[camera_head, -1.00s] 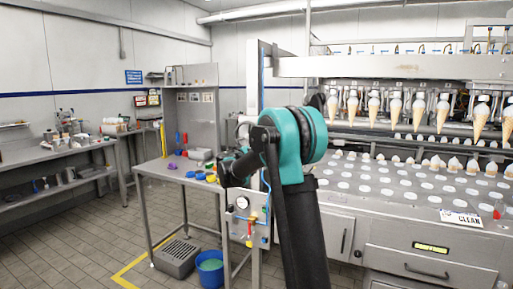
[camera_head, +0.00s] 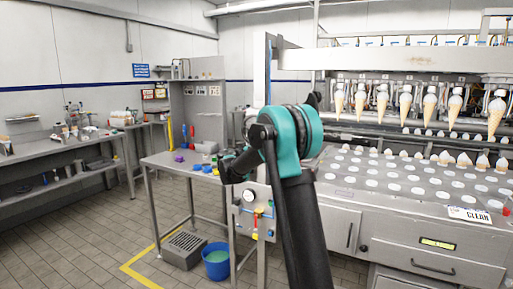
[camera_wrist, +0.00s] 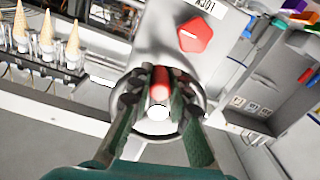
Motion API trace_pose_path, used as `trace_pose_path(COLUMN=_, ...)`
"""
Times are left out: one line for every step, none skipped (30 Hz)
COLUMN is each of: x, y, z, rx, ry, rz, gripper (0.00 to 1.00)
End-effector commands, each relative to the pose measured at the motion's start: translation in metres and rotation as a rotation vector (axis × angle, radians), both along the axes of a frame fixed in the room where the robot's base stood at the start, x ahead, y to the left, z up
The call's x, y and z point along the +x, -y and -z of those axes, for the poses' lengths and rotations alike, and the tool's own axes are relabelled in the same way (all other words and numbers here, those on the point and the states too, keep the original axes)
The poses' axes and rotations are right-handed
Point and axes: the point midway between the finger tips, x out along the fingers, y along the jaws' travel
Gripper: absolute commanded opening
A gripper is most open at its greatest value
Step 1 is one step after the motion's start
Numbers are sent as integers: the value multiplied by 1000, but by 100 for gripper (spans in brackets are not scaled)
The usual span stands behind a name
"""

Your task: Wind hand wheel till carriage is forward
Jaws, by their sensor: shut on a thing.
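In the wrist view, my gripper (camera_wrist: 160,92) has its dark fingers closed around a red handle (camera_wrist: 160,80) with a pale round end. The handle stands in front of a round, shiny metal rim, which appears to be the hand wheel (camera_wrist: 199,98). The fingers hide part of the rim. In the head view, my arm covers the wheel and the fingertips.
A red knob (camera_wrist: 195,35) sits close above the handle in the wrist view. A steel side table (camera_head: 165,163) stands left of the machine, with a blue bucket (camera_head: 216,262) and grey crate (camera_head: 184,248) on the floor. Open tiled floor lies at the left.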

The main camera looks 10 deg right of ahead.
Motion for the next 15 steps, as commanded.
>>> trace_pose_path(x=1, y=-2, z=0, rx=1, ry=1, rz=-4, gripper=0)
trace_pose_path(x=1, y=-2, z=0, rx=1, ry=1, rz=-4, gripper=0)
trace_pose_path(x=1, y=-2, z=0, rx=1, ry=1, rz=-4, gripper=0)
trace_pose_path(x=1, y=-2, z=0, rx=1, ry=1, rz=-4, gripper=0)
trace_pose_path(x=1, y=-2, z=0, rx=1, ry=1, rz=-4, gripper=0)
trace_pose_path(x=1, y=-2, z=0, rx=1, ry=1, rz=-4, gripper=0)
trace_pose_path(x=1, y=-2, z=0, rx=1, ry=1, rz=-4, gripper=0)
trace_pose_path(x=1, y=-2, z=0, rx=1, ry=1, rz=-4, gripper=0)
trace_pose_path(x=1, y=-2, z=0, rx=0, ry=2, rz=-4, gripper=0)
trace_pose_path(x=1, y=-2, z=0, rx=0, ry=2, rz=-4, gripper=0)
trace_pose_path(x=1, y=-2, z=0, rx=-1, ry=1, rz=-4, gripper=20)
trace_pose_path(x=1, y=-2, z=0, rx=-1, ry=1, rz=-4, gripper=25)
trace_pose_path(x=1, y=-2, z=-1, rx=-1, ry=1, rz=-4, gripper=29)
trace_pose_path(x=1, y=-2, z=-1, rx=-1, ry=1, rz=-4, gripper=33)
trace_pose_path(x=1, y=-2, z=0, rx=-1, ry=1, rz=-4, gripper=38)
